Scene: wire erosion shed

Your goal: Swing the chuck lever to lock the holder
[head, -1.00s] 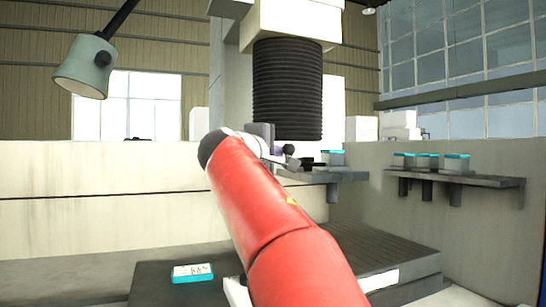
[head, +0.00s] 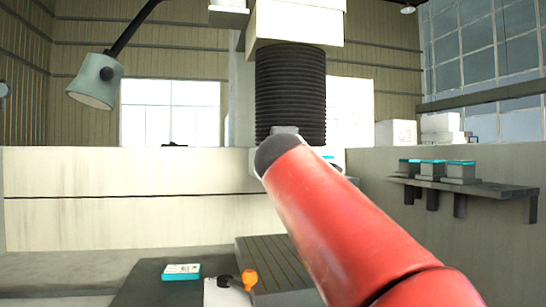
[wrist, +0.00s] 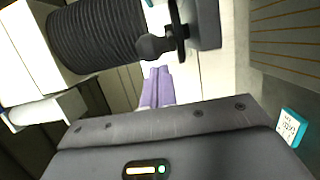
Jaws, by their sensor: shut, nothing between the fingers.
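In the wrist view the chuck (wrist: 204,22) is a grey block at the top. A dark lever with a rounded knob (wrist: 151,46) sticks out from it to the left. My gripper (wrist: 160,70) shows as two purple fingers closed together, empty. The fingertips are just below the knob in the picture; I cannot tell whether they touch it. In the head view my red arm covers the chuck area, hiding the lever and the fingers. The holder cannot be made out clearly.
A black ribbed bellows column (head: 290,90) hangs beside the work area. A shelf (head: 490,187) at right carries several teal-topped blocks. Below are a slotted plate (head: 268,262), an orange knob (head: 249,280) and a white-and-teal card (head: 182,271). A lamp (head: 95,82) hangs upper left.

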